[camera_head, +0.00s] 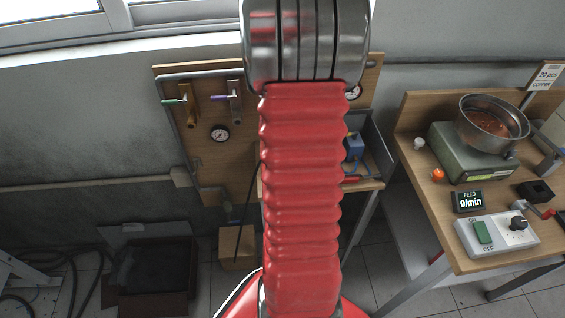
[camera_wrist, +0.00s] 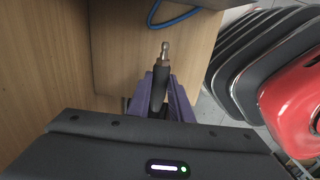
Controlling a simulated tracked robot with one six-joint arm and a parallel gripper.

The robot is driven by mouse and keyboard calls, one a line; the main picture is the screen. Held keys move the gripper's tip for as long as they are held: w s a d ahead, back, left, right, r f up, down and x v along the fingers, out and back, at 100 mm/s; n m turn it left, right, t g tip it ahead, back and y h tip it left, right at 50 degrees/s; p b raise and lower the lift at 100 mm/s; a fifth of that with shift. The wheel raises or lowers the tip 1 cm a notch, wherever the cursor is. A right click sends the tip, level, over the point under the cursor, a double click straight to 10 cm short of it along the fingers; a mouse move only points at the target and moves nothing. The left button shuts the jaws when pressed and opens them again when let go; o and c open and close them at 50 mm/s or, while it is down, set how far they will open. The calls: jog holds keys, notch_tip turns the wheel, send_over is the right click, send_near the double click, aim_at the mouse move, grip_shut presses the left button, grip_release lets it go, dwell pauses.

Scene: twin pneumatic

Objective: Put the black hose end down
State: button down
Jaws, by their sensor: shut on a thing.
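My gripper (camera_wrist: 160,96) is shut on the black hose end (camera_wrist: 158,88) in the wrist view. The hose end is a black sleeve with a metal tip pointing up in the picture, away from my gripper. Wooden panels stand close to the left of it and behind it. In the head view my red arm and its grey joint hide my gripper. A thin black hose (camera_head: 247,200) hangs down to the left of my arm.
A wooden board (camera_head: 203,140) with valves and gauges (camera_head: 220,134) stands behind my arm. A blue hose (camera_wrist: 176,20) curves at the top of the wrist view. A bench (camera_head: 420,190) with a scale, metal bowl and switch box is at right. A cardboard box (camera_head: 237,248) sits on the floor.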

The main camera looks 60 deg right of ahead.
jog(key=shift+f, duration=0.7)
jog(key=shift+f, duration=1.85)
jog(key=shift+f, duration=0.1)
jog(key=c, duration=1.6)
grip_release()
notch_tip(320, 180, up, 12)
jog(key=shift+r, duration=0.1)
